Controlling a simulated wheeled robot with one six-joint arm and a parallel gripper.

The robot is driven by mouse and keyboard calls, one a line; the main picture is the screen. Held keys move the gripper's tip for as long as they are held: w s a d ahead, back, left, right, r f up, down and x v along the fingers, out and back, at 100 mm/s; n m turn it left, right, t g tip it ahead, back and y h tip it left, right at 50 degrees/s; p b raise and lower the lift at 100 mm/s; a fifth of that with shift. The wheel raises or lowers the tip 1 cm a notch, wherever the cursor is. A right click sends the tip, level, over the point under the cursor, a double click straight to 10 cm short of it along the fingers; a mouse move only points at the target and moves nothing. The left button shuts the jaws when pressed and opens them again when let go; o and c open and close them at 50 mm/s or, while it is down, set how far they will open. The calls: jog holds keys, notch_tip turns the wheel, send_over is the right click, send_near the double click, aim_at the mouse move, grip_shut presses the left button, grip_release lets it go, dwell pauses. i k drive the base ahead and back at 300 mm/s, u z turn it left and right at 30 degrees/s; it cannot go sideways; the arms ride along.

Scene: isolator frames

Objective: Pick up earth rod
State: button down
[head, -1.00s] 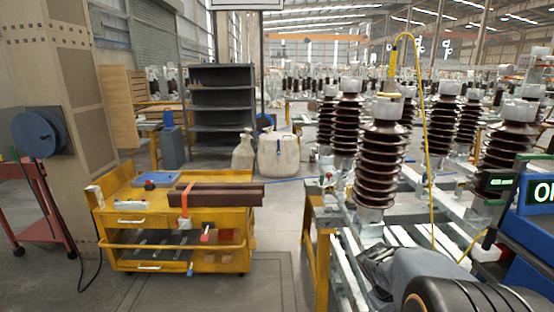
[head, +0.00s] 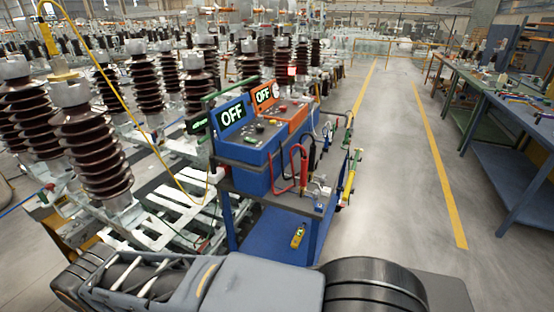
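A yellow rod with green parts (head: 349,178), which looks like the earth rod, leans upright along the right side of a blue test cart (head: 272,232). Dark hooked fittings show near its top. My gripper (head: 72,281) is at the bottom left, at the end of my folded grey arm.
The cart carries a blue box (head: 246,135) and an orange box (head: 283,112), both showing OFF, plus red and black cables. Brown insulators (head: 92,150) stand on the left. Workbenches (head: 515,135) line the right. The grey aisle (head: 400,170) between yellow lines is clear.

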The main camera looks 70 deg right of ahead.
aim_at(352, 172)
jog(key=z, duration=3.45)
jog(key=i, duration=0.2)
jog(key=z, duration=1.2)
jog(key=i, duration=2.05)
jog(key=u, duration=2.75)
